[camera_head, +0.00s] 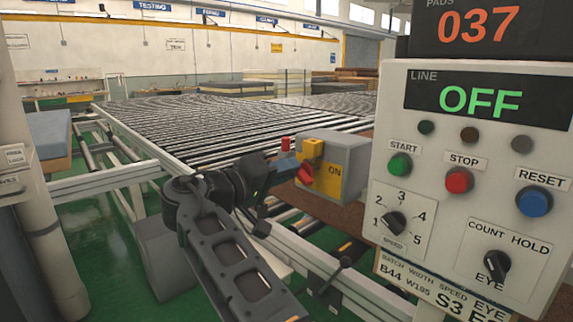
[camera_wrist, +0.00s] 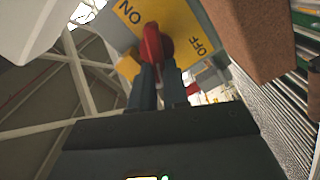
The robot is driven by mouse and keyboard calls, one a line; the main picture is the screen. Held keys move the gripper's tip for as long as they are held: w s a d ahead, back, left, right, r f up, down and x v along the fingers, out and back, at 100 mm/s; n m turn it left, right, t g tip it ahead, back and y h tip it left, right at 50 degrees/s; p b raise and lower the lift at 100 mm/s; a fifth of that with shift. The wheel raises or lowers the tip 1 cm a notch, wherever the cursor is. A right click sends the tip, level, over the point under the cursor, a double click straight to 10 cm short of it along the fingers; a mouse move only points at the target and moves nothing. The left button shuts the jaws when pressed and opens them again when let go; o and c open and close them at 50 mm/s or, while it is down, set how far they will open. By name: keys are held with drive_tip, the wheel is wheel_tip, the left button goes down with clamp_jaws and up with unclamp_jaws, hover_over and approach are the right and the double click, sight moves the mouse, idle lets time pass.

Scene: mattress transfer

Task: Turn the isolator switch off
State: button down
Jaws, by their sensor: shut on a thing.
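The isolator switch is a grey box (camera_head: 343,158) on the conveyor's side, with a yellow plate (camera_head: 328,187) marked ON. Its red handle (camera_head: 306,174) is on the face towards my gripper (camera_head: 290,170). In the wrist view the red handle (camera_wrist: 152,46) stands over the yellow plate (camera_wrist: 182,22), with ON at upper left and OFF at right. My gripper (camera_wrist: 157,78) has its two dark fingers closed on the lower part of the red handle. The fingers hide part of the handle, and I cannot tell exactly which mark it points to.
A control panel (camera_head: 393,172) with buttons and knobs stands close at right; its LINE display (camera_head: 482,98) reads OFF. A roller conveyor (camera_head: 200,125) extends behind the switch. A black clamp lever (camera_head: 335,275) is on the front rail. Green floor (camera_head: 100,250) shows at left.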

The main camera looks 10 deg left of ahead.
drive_tip(key=shift+w+a+f+n+p, duration=0.15)
drive_tip(key=shift+n+p, duration=0.5)
drive_tip(key=shift+n, duration=0.8)
drive_tip(key=shift+s+a+f+n+p, duration=0.15)
drive_tip(key=shift+n+p, duration=0.5)
drive_tip(key=shift+n, duration=0.8)
drive_tip(key=shift+w+d+f, duration=0.1)
drive_tip(key=shift+f, duration=0.05)
drive_tip(key=c, duration=1.1)
unclamp_jaws()
drive_tip(key=shift+b+v, duration=0.7)
drive_tip(key=shift+v, duration=3.2)
drive_tip(key=shift+f, duration=0.1)
